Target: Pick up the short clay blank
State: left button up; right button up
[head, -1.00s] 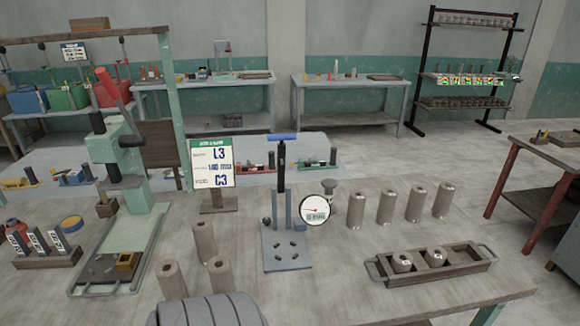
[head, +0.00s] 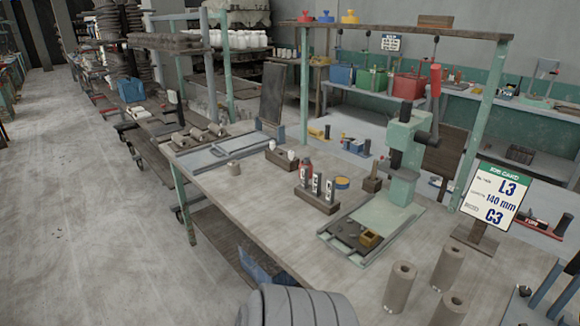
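Neither gripper shows in the head view. A grey ribbed part of my own arm fills the bottom centre.
The order card (head: 495,197) reads L3, 140 mm, C3. A green press (head: 403,150) with a red handle stands at right centre.

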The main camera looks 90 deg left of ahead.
aim_at(233, 166)
jog(key=u, duration=4.15)
jog(key=i, duration=2.4)
jog(key=z, duration=2.9)
